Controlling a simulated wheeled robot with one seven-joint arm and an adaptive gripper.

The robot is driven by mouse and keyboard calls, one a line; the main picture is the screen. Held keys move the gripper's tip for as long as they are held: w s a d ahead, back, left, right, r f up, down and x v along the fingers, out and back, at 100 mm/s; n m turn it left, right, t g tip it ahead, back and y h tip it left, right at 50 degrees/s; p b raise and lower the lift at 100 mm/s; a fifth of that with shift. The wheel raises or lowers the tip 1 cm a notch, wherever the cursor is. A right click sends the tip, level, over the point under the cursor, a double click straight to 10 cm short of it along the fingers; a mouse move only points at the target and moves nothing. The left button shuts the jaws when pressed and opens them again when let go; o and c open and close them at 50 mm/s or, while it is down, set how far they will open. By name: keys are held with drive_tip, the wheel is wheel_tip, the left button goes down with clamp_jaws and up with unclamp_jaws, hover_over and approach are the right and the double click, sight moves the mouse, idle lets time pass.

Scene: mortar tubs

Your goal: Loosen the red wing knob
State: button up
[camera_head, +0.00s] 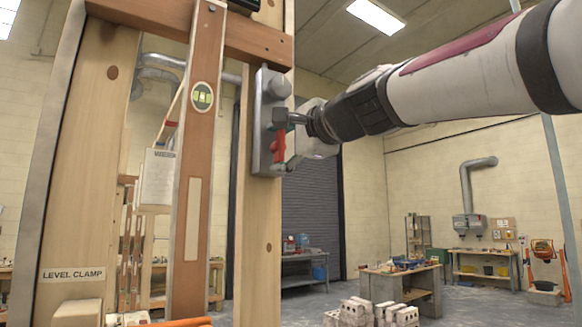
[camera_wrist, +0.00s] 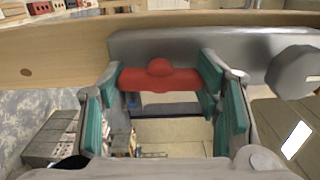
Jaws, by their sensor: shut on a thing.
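The red wing knob (camera_head: 278,147) sits on the lower part of a grey clamp plate (camera_head: 264,120) fixed to a wooden post. In the wrist view the red wing knob (camera_wrist: 160,78) lies crosswise, with a rounded hub in its middle. My gripper (camera_wrist: 162,92) has its green-padded fingers at both ends of the wings, shut on the knob. In the head view my gripper (camera_head: 288,135) reaches the plate from the right, and its fingers are partly hidden. A round grey knob (camera_head: 278,88) stands above the red one; it also shows at the right of the wrist view (camera_wrist: 293,72).
A wooden spirit level (camera_head: 197,150) with a green vial stands left of the clamp. A wooden board labelled "LEVEL CLAMP" (camera_head: 75,200) is further left. Bricks (camera_head: 370,313) and a workbench (camera_head: 402,283) are beyond, low at right. Open room surrounds my arm at right.

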drive_tip(key=shift+n, duration=0.4)
drive_tip(key=o, duration=1.2)
drive_tip(key=shift+c, duration=0.2)
drive_tip(key=v, duration=1.2)
drive_tip(key=shift+f, duration=0.1)
